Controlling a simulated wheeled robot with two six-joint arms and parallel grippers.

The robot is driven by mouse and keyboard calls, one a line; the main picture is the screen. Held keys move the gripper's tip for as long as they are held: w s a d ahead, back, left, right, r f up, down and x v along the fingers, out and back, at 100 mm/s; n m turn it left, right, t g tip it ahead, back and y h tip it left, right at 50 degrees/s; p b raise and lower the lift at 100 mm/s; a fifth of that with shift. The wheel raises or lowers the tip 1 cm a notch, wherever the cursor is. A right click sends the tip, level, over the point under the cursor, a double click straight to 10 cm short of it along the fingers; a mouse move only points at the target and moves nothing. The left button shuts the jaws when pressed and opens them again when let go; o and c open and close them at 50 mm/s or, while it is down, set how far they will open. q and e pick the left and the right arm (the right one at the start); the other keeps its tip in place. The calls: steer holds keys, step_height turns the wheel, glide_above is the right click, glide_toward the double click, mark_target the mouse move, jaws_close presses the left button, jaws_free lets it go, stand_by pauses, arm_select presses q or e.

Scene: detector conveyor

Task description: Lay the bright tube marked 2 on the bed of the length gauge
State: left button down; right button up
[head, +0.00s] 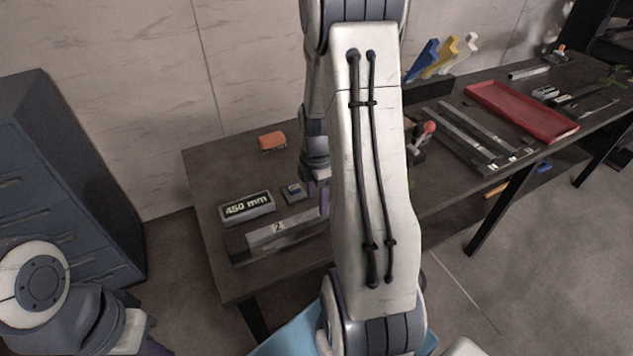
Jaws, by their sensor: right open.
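The bright tube marked 2 (262,237) lies lengthwise on the bed of the length gauge (240,257), at the left part of the bench. The gauge's display (247,207) reads 450 mm. My right gripper (321,197) is at the right end of the tube, pointing down and open; my own arm hides part of it and the gauge's right end. I cannot tell whether its fingers touch the tube.
An orange brush (272,141) and a small dark device (292,192) stand behind the gauge. To the right are labelled bars (462,125), a red tray (520,110) and a red-knobbed lever (429,127). A blue bin (290,336) is below the front edge.

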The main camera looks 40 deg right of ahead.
mark_target(317, 212)
step_height(317, 212, up, 7)
steer(key=s+a+r+m, duration=0.1)
steer(key=a+r+m, duration=0.25)
steer(key=a, duration=1.35)
steer(key=s+a+r+m, duration=0.1)
steer(key=s+a+m, duration=0.1)
steer(key=s+a, duration=0.5)
steer(key=s+a+r+m+y, duration=0.1)
steer(key=s+a+m, duration=0.1)
steer(key=s+a, duration=0.5)
steer(key=shift+s+r+m, duration=0.25)
steer(key=shift+s+m, duration=0.1)
steer(key=shift+s, duration=0.3)
